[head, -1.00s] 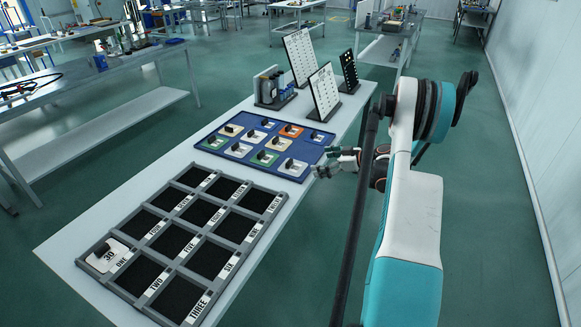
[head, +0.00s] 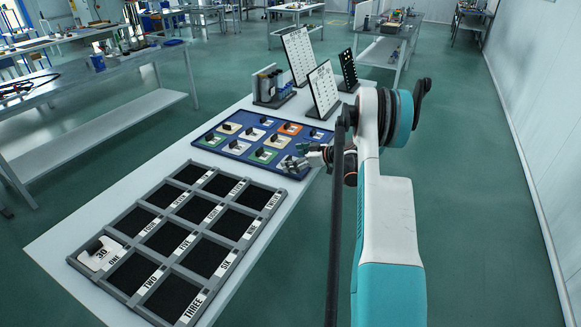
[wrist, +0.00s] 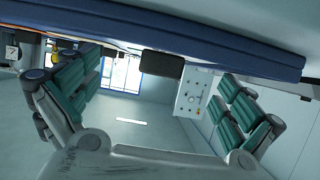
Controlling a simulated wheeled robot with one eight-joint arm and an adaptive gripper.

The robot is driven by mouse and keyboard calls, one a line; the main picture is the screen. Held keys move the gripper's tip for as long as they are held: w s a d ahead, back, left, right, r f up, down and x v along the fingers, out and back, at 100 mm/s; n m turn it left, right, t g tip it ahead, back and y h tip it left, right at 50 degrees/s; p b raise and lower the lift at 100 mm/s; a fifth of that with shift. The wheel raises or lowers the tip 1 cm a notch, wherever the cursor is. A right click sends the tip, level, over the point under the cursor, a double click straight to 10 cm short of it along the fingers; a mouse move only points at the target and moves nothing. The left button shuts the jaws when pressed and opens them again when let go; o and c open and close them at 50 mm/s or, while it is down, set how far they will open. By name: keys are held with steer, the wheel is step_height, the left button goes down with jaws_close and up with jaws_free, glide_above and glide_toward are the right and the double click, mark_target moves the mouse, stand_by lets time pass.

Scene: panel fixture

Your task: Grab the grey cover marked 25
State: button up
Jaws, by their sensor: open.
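The blue tray (head: 206,145) holds several covers with black handles: green, beige, orange and pale grey or white. A pale cover (head: 238,148) lies in its left part. The numbers are too small to read in the head view, so I cannot tell which cover is marked 25. My gripper (head: 296,163) is at the tray's near right corner and hides part of what lies there. In the wrist view its two green-padded fingers (wrist: 158,105) stand wide apart with nothing held. The blue tray edge crosses the top of that view, with a black block (wrist: 163,65) below it.
A grey sectioned rack (head: 150,212) with labelled black compartments lies nearer on the table; a white cover marked 30 (head: 94,259) sits in compartment ONE. Upright boards (head: 322,88) and a holder with bottles (head: 270,88) stand behind the tray. Open floor lies right.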

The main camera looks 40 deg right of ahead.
steer(key=shift+w+f, duration=0.15)
steer(key=shift+w, duration=0.1)
steer(key=shift+s+a, duration=0.1)
steer(key=c, duration=2.1)
